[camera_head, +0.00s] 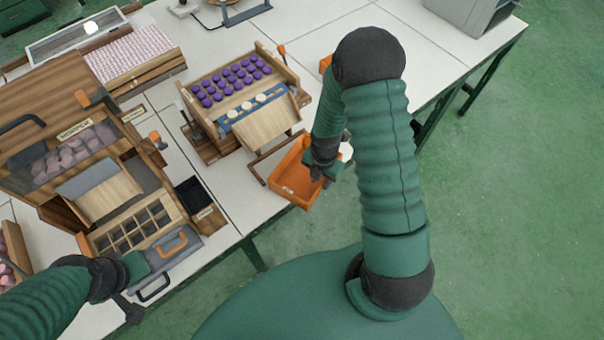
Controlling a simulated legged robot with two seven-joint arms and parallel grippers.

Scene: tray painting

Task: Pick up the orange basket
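My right gripper (323,178) is at the basket's right rim, pointing down, and overlaps that side in the picture. I cannot tell whether its fingers hold the rim, as they are small, dark and partly hidden by the hand. My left gripper (142,288) is at the table's front edge on the left, beside a grey tray with an orange handle, far from the basket. Its finger opening is unclear.
A wooden stand with purple pieces (232,83) is behind the basket. A large wooden box with a divided tray (137,224) stands on the left, with a small black bin (195,194) beside it. A grey box (468,12) is at the far right. Table right of centre is mostly bare.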

